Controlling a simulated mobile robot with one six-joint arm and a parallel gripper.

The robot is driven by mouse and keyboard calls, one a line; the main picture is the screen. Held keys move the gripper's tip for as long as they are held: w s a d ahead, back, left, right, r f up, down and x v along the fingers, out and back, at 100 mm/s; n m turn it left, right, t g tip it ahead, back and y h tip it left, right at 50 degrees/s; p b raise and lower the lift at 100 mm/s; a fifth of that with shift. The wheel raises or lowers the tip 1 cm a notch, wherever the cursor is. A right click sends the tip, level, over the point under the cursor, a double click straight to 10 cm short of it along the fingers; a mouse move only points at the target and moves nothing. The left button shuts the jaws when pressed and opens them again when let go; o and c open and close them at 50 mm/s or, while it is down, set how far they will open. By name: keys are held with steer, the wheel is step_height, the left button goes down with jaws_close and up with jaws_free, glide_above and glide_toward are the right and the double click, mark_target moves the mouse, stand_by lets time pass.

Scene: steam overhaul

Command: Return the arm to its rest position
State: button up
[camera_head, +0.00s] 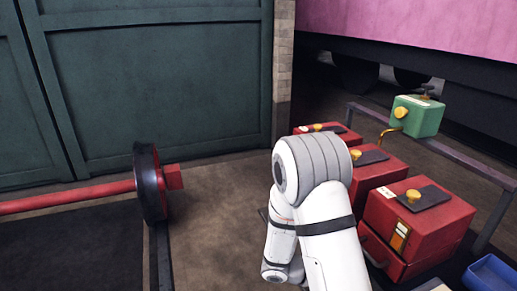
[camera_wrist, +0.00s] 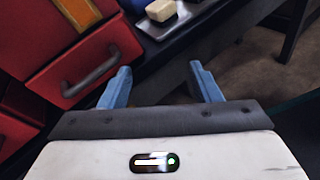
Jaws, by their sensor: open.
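My arm (camera_head: 325,215) is white with dark bands and stands folded in the lower middle of the head view, close to the red boxes. The gripper end is hidden there. In the wrist view my gripper (camera_wrist: 160,86) shows two blue fingers set wide apart, with nothing between them. A red drawer front with a grey handle (camera_wrist: 92,72) is to the left of the fingers. I cannot tell how far the fingers are from it.
Several red boxes (camera_head: 421,212) with yellow knobs stand to the right of my arm. A green box (camera_head: 417,116) sits behind them on a rail. A blue tray (camera_head: 491,273) is at lower right. A red axle with a dark wheel (camera_head: 150,184) is at left. A pale block (camera_wrist: 161,10) lies ahead.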

steer(key=s+a+r+m+t+y+p, duration=0.1)
steer(key=s+a+r+m+y+p, duration=0.2)
steer(key=r, duration=0.7)
steer(key=s+a+r+m+t+y+p, duration=0.2)
steer(key=r+m+y+p, duration=0.4)
steer(key=r, duration=0.4)
steer(key=s+a+r+m+t+y+p, duration=0.1)
steer(key=s+a+r+m+y+p, duration=0.3)
steer(key=r, duration=0.6)
steer(key=shift+s+a+r+y, duration=0.2)
steer(key=shift+s+y, duration=0.5)
steer(key=shift+y, duration=0.2)
